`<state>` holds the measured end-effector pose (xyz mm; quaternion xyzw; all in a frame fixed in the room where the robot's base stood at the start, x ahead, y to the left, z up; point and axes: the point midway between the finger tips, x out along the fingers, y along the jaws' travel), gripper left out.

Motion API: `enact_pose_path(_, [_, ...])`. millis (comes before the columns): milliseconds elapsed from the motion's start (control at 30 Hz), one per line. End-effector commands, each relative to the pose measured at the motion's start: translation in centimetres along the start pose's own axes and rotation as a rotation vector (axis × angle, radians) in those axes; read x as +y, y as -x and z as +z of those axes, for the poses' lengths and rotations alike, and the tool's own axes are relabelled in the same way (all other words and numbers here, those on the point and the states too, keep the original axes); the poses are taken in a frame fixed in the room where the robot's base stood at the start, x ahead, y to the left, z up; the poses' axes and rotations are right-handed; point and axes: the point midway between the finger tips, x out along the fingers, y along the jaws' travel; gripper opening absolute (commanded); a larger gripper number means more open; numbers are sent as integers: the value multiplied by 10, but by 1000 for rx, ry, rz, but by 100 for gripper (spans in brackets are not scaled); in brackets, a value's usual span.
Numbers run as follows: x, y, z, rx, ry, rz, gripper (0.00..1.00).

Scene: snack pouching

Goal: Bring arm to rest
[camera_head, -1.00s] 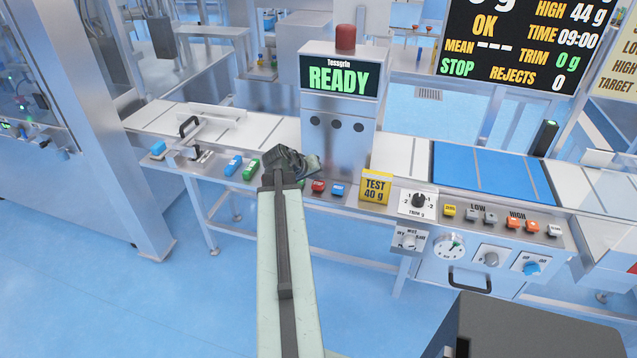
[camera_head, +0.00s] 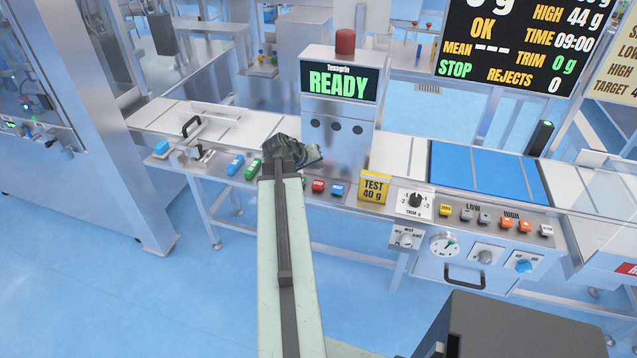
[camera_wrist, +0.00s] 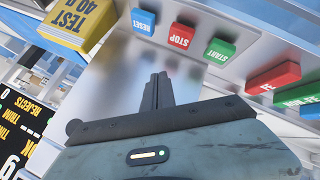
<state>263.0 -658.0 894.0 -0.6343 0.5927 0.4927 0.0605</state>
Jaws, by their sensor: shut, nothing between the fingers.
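My gripper shows in the wrist view (camera_wrist: 157,90) with its two dark fingers together and nothing between them. In the head view my arm reaches forward from the bottom edge, and the dark wrist end (camera_head: 290,153) is in front of the machine with the READY screen (camera_head: 338,82). The wrist end covers part of the row of buttons there. In the wrist view the blue RESET button (camera_wrist: 143,21), red STOP button (camera_wrist: 181,36) and green START button (camera_wrist: 220,51) lie beyond the fingers. The fingers appear apart from them.
The yellow TEST 40 g block (camera_head: 374,188) stands right of my wrist. A control panel (camera_head: 480,220) with knobs and coloured buttons is further right, below the blue belt (camera_head: 480,175). A grey box (camera_head: 520,325) is at the lower right. Blue floor (camera_head: 130,290) is open at left.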

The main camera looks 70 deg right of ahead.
Motion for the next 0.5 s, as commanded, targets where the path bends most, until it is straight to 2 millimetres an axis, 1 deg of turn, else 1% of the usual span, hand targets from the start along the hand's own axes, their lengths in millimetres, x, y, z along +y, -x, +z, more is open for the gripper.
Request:
enact_pose_path(400, [0, 0, 0, 0, 0, 0, 0])
enact_pose_path(467, [-5, 3, -2, 5, 6, -5, 0])
enact_pose_path(500, [-13, 8, -6, 12, 16, -12, 0])
